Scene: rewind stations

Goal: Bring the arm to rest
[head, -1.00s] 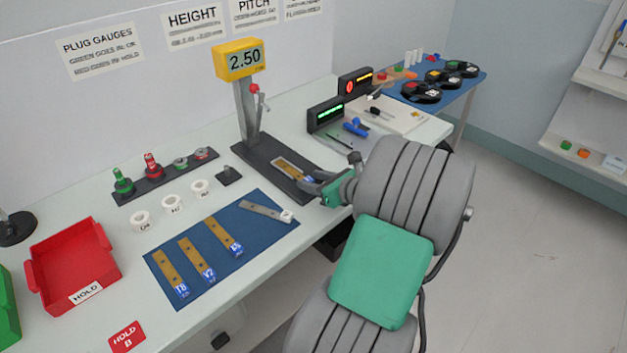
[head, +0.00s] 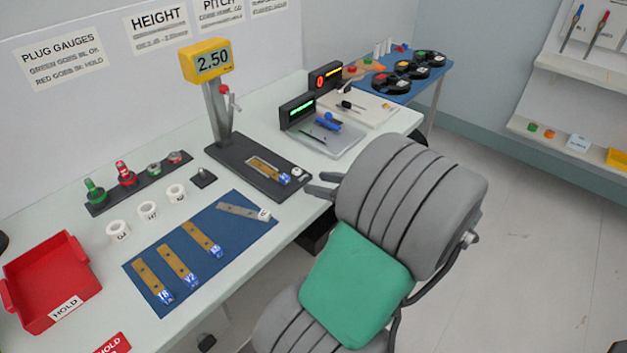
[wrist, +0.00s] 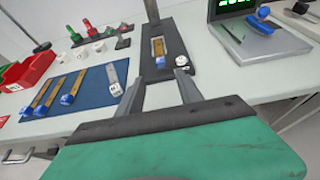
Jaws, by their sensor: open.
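My gripper (head: 322,186) is open and empty at the front edge of the bench, just in front of the height gauge's dark base (head: 225,152). In the wrist view my gripper (wrist: 158,90) has its two fingers spread apart, with nothing between them. A brass strip with a blue tag (head: 268,170) lies on the gauge base, beyond the fingertips and apart from them. The gauge's yellow display (head: 207,61) reads 2.50. My grey arm with a green panel hides part of the bench's front edge.
A blue mat (head: 165,252) holds several tagged strips. A red HOLD tray (head: 50,280) stands at the left. A plug gauge rack (head: 140,182) and white rings (head: 148,210) lie behind the mat. A scale (head: 325,135) stands right of the gauge. Floor at the right is clear.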

